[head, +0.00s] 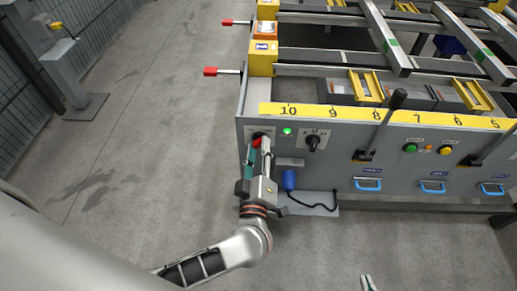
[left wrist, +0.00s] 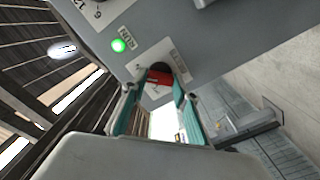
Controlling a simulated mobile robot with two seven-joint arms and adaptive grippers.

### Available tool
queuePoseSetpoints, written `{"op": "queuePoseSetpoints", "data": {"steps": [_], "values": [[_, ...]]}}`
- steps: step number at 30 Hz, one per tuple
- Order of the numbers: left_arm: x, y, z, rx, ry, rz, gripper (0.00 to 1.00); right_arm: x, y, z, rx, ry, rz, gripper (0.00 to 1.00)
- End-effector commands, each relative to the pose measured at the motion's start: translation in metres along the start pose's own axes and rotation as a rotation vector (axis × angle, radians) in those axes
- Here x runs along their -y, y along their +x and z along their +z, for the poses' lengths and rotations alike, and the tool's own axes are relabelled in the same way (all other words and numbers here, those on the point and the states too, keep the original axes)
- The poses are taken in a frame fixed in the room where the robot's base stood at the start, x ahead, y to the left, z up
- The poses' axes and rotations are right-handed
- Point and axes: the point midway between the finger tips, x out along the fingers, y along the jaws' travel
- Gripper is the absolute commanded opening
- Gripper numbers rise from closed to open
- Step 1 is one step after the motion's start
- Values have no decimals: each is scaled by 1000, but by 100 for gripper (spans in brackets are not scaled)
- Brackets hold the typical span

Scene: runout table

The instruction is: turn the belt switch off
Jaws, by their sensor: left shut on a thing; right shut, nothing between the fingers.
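The red belt switch (head: 257,141) is on the grey front panel of the runout table, at its left end. In the left wrist view the red switch handle (left wrist: 160,78) sits on a dark round base with a white label plate. My left gripper (head: 259,149) is at the panel, shut on the red handle, with teal fingers on either side of it in the left wrist view (left wrist: 154,92). The fingers hide part of the handle and label. A green lamp (head: 287,131) beside the switch is lit. My right gripper (head: 368,284) shows only its tip at the bottom edge and is shut.
A black rotary knob (head: 313,141) is right of the lamp. A black lever (head: 383,122), push buttons (head: 410,148) and blue handles (head: 368,184) lie further right.

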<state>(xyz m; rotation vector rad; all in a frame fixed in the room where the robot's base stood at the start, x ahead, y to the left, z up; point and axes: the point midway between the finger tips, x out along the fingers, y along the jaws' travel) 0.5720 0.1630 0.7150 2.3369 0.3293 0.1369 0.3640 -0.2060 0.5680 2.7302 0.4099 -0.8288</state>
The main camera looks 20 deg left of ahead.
Motion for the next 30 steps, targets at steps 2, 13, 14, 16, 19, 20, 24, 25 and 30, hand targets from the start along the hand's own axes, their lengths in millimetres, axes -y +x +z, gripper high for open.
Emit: {"op": "queuePoseSetpoints", "data": {"steps": [2, 13, 14, 16, 19, 20, 24, 25, 30], "values": [[0, 0, 0, 0, -4, -1, 8, 0, 0, 0, 0, -1, 0, 0], [0, -1, 0, 1, -147, -1, 8, -1, 0, -1, -1, -3, 2, 0], [0, -1, 0, 1, -169, -2, 8, -1, 0, -1, -1, -3, 2, 0], [0, -1, 0, 1, -227, -2, 8, -2, 0, -1, -1, -3, 2, 0], [0, -1, 0, 2, -317, -1, 8, -2, 0, -1, -1, -3, 2, 0], [0, -1, 0, 2, -346, -2, 8, -2, 0, -1, -1, -3, 2, 0], [0, -1, 1, 2, -480, -3, 8, -1, -1, 1, 3, -3, 1, 0], [1, -1, 1, 2, -508, -3, 8, -1, -1, 1, 4, -2, 1, 0], [1, -1, 2, 2, -670, -3, 8, 0, -1, 5, 9, -1, -1, 0]]}}
